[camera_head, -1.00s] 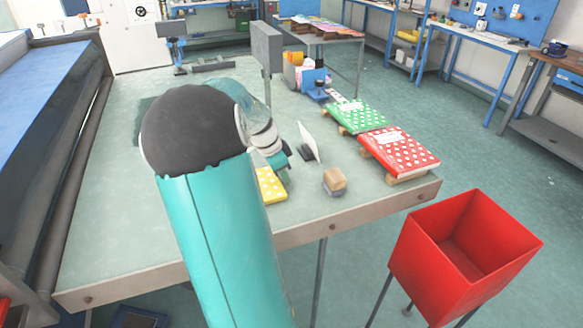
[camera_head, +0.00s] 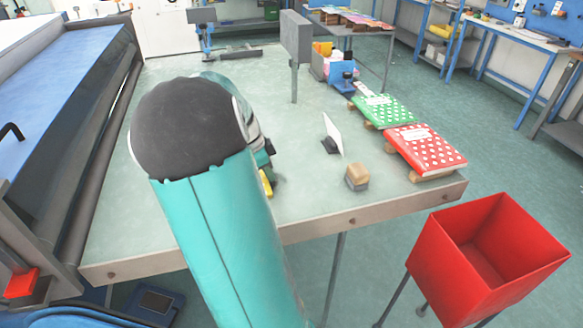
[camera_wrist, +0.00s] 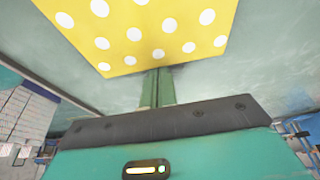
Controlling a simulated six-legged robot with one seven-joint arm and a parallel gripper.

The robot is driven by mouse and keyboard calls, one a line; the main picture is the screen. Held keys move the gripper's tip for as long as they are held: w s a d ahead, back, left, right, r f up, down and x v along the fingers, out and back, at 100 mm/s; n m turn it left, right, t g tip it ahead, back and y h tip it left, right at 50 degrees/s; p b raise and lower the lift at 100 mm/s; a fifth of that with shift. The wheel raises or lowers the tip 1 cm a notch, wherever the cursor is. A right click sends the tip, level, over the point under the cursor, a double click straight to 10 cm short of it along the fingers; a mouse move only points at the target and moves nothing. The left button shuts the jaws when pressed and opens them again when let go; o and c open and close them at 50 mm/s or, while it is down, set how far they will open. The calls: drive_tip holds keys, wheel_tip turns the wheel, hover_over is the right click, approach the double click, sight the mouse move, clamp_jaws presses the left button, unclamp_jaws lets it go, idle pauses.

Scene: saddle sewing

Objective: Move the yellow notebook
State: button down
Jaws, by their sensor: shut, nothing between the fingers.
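The yellow notebook with white dots (camera_wrist: 150,30) lies on the table and fills the top middle of the wrist view. In the head view only a small yellow piece of it (camera_head: 266,183) shows beside my arm, which hides the rest. My gripper (camera_wrist: 157,72) is shut and empty in the wrist view. Its closed fingers point at the notebook's near edge and reach right up to it; I cannot tell whether they touch. In the head view my arm hides the fingertips.
A red dotted notebook (camera_head: 425,150) and a green one (camera_head: 383,110) lie on wooden supports at the table's right. A wooden block (camera_head: 357,174) and a small white panel (camera_head: 334,135) stand nearer. A red bin (camera_head: 480,260) stands beyond the table's right front. The table (camera_head: 310,200) is clear around the block.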

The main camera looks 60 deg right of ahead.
drive_tip(key=w+a, duration=1)
drive_tip(key=shift+s+d, duration=0.1)
drive_tip(key=s+d, duration=0.2)
drive_tip(key=shift+s+d, duration=0.4)
drive_tip(key=v, duration=1)
drive_tip(key=shift+w+a, duration=0.1)
drive_tip(key=shift+a, duration=0.05)
drive_tip(key=s+a+r+n+t+y, duration=0.1)
drive_tip(key=s+a+n, duration=0.3)
drive_tip(key=a+n, duration=0.5)
drive_tip(key=s+a+r+n+t, duration=0.1)
drive_tip(key=s+a+n+t, duration=0.3)
drive_tip(key=a+n, duration=0.5)
drive_tip(key=s+a+r+n+t+y, duration=0.1)
drive_tip(key=s+a+n+t, duration=0.2)
drive_tip(key=s+a+n, duration=0.3)
drive_tip(key=a+n, duration=0.3)
drive_tip(key=a, duration=0.4)
drive_tip(key=shift+a+y, duration=0.3)
drive_tip(key=shift+a, duration=0.05)
